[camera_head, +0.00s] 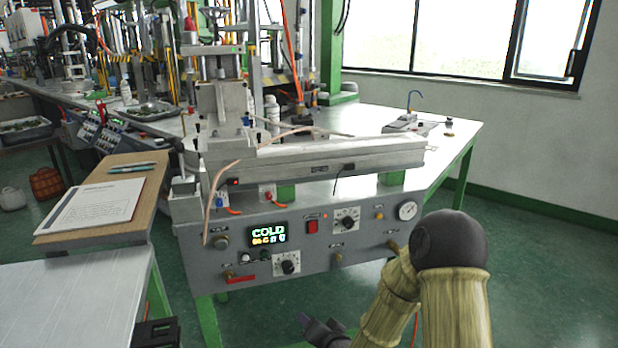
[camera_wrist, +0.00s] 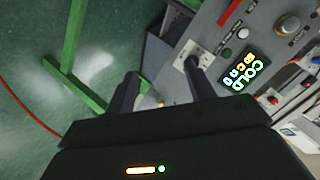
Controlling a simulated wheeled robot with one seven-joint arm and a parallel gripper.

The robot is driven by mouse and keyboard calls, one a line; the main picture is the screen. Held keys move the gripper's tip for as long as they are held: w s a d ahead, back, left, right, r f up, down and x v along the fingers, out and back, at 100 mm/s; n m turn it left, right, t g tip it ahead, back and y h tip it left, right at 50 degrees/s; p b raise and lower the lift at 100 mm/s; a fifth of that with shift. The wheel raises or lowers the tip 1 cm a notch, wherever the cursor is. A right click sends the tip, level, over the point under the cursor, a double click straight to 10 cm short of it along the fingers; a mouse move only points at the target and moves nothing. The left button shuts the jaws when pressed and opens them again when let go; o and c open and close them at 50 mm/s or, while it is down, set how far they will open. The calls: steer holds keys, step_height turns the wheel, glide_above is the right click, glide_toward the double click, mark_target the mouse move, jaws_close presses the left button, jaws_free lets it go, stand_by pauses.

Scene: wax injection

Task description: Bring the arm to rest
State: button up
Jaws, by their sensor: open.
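My gripper (camera_head: 322,328) is low at the bottom of the head view, in front of the wax injection machine's grey control panel (camera_head: 330,268). Only part of the gripper shows there, beside my bent arm. In the wrist view my gripper (camera_wrist: 165,84) shows two dark fingers spread apart with nothing between them. The panel also shows in the wrist view (camera_wrist: 215,45), beyond the fingers. Its display (camera_head: 268,235) reads COLD. I cannot tell the exact gap between fingers and panel.
A pale table (camera_head: 75,305) stands at lower left. Green table legs (camera_wrist: 72,50) show beside the gripper in the wrist view. The green floor (camera_head: 545,240) at right is clear.

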steer(key=s+d+r+n+g+h, duration=0.35)
steer(key=s+d, duration=0.35)
steer(key=s, duration=0.3)
steer(key=s+d+r+n+g+h, duration=0.2)
steer(key=s+d+r+g, duration=0.25)
steer(key=s+d, duration=0.35)
step_height(320, 180, up, 33)
steer(key=s+g+p, duration=0.1)
steer(key=p, duration=3.2)
steer(key=shift+s+a, duration=0.25)
steer(key=shift+a, duration=0.2)
steer(key=shift+f+m, duration=0.1)
steer(key=shift+m, duration=0.15)
steer(key=shift+c, duration=0.2)
